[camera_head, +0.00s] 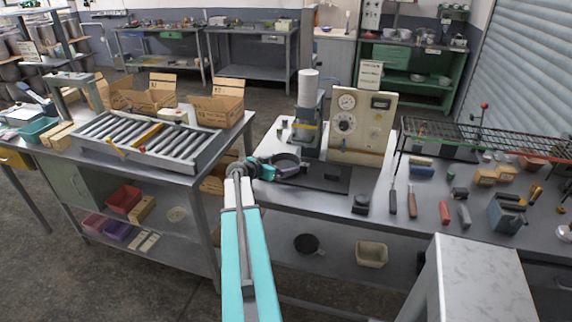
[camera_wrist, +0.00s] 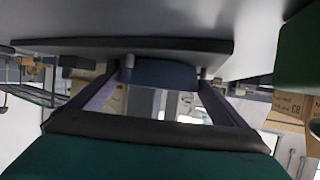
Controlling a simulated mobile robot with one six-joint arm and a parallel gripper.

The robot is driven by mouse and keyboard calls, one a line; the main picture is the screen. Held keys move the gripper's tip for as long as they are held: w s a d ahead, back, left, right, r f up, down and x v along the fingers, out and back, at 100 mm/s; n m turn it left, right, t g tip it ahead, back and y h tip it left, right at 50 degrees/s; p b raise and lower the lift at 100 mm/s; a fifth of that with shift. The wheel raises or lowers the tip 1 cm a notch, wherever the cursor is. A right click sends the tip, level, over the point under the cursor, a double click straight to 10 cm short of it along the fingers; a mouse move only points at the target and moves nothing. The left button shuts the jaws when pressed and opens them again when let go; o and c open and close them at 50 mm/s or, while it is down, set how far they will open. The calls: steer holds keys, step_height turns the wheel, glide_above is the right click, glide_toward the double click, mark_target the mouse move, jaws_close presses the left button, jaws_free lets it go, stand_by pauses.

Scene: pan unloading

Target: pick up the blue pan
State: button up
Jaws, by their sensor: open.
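My gripper (camera_head: 296,167) is at the left part of the bench, low by a dark flat plate (camera_head: 335,180). Its dark fingers show in the wrist view (camera_wrist: 167,68), spread apart and open. A dark blue piece, which looks like the blue pan (camera_wrist: 160,74), sits between the two fingertips, against the edge of the dark plate (camera_wrist: 110,46), with the picture upside down. I cannot tell whether the fingers touch it. In the head view my gripper largely hides this blue piece.
A cream gauge panel (camera_head: 361,125) and a column with a white cylinder (camera_head: 308,88) stand just behind. A black round block (camera_head: 361,204) and several hand tools lie to the right. A roller conveyor (camera_head: 150,140) stands on the left table.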

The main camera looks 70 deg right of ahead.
steer(key=shift+s+d+f, duration=0.25)
steer(key=shift+d+f, duration=0.05)
steer(key=shift+d, duration=0.3)
steer(key=c, duration=0.9)
steer(key=shift+r, duration=0.15)
steer(key=shift+r+b, duration=0.9)
steer(key=shift+r, duration=0.4)
steer(key=shift+s+a+r, duration=0.1)
steer(key=shift+a+r, duration=0.1)
steer(key=shift+r, duration=0.1)
steer(key=s+a+b, duration=0.1)
steer(key=s+a, duration=0.1)
steer(key=a, duration=0.2)
steer(key=s+a+b, duration=0.2)
steer(key=a, duration=0.2)
steer(key=s+a+r+b, duration=0.1)
steer(key=a+b, duration=0.1)
steer(key=a, duration=0.1)
steer(key=shift+s+a+r, duration=0.1)
steer(key=shift+s+a, duration=0.3)
steer(key=shift+d+b, duration=0.1)
steer(key=shift+b, duration=0.6)
